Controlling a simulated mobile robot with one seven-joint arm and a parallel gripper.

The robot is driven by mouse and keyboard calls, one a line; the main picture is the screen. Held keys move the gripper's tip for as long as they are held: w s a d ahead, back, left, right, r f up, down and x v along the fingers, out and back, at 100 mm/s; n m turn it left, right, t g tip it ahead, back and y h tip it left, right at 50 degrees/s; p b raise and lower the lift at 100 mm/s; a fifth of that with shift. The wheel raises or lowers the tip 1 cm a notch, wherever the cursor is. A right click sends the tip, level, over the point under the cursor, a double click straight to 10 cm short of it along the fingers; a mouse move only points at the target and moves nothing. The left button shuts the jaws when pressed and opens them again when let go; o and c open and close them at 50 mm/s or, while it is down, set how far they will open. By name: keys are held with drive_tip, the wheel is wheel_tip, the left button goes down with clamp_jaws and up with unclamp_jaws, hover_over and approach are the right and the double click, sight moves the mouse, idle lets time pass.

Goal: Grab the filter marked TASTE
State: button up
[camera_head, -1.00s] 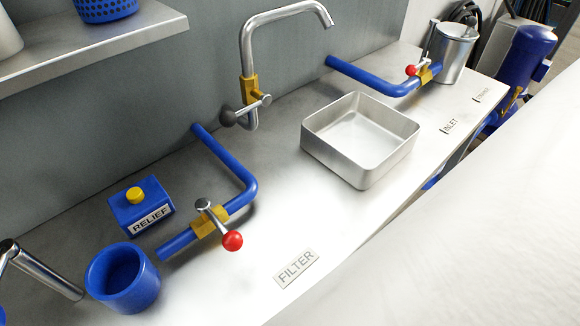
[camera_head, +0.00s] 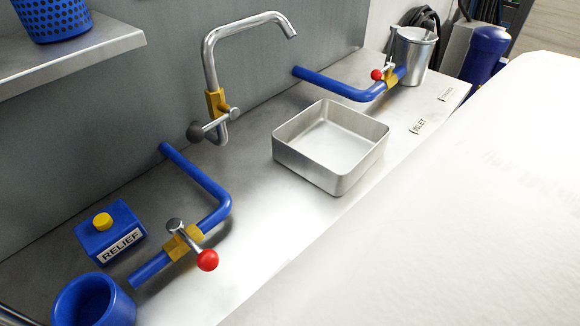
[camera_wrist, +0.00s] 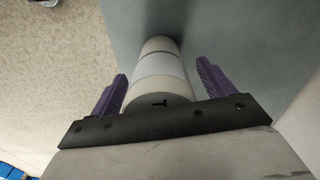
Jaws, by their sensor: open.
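In the wrist view, a pale cylinder (camera_wrist: 160,68) with a whiter band around its middle lies between the two purple fingers of my gripper (camera_wrist: 161,78). Its near end face carries a small black mark like a letter T; no word TASTE is readable. My gripper is open, one finger on each side of the cylinder, with a visible gap at least on the right. The cylinder's far end is near a grey-blue surface (camera_wrist: 240,30). Neither the cylinder nor my gripper's fingers can be made out in the head view.
In the head view, a steel counter (camera_head: 255,205) holds a square basin (camera_head: 330,180), a blue RELIEF box (camera_head: 110,232), a blue cup (camera_head: 95,305), blue pipes with red-knobbed valves (camera_head: 190,245) and a tap (camera_head: 212,75). A metal canister (camera_head: 412,55) stands at the back. A large white shape covers the lower right.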

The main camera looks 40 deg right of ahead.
drive_tip(key=shift+f, duration=0.3)
drive_tip(key=c, duration=1.3)
